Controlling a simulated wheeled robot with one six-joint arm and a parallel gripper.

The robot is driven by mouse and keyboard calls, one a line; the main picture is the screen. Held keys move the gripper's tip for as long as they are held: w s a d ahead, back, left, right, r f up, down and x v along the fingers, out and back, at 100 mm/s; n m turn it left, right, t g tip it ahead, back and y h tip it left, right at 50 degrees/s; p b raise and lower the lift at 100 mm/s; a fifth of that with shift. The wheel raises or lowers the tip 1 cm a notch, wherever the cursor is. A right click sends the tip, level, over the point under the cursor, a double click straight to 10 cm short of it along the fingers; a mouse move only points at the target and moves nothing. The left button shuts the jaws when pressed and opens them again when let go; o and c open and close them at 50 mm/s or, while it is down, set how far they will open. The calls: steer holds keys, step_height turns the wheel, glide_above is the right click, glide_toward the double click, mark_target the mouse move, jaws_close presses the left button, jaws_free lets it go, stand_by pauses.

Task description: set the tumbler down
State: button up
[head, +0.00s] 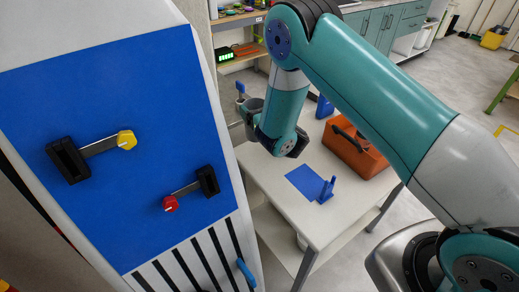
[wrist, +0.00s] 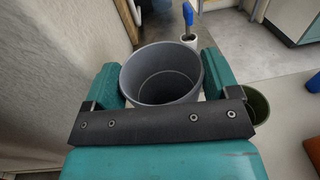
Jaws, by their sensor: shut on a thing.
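In the wrist view, a grey round tumbler (wrist: 160,88) is between the two teal fingers of my gripper (wrist: 161,70). The gripper is shut on it, and its open mouth and empty-looking inside show. In the head view, a grey rim, seemingly the tumbler (head: 251,104), shows just left of my wrist, above the far left part of the white table (head: 285,219). My wrist hides most of the gripper there. The tumbler's base is hidden, so I cannot tell whether it touches anything.
A blue mat (head: 301,182) with a small blue stand lies on the table. An orange toolbox (head: 357,157) is at the right. The blue-fronted machine (head: 130,150) stands close on the left. A dark green cup (wrist: 258,106) and a blue-handled item (wrist: 188,17) are near the tumbler.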

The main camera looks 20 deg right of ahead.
step_height(320, 180, down, 12)
steer(key=b, duration=0.9)
steer(key=shift+f, duration=0.1)
steer(key=shift+f+b, duration=0.15)
steer(key=shift+b, duration=0.2)
steer(key=o, duration=1)
steer(key=shift+o, duration=0.2)
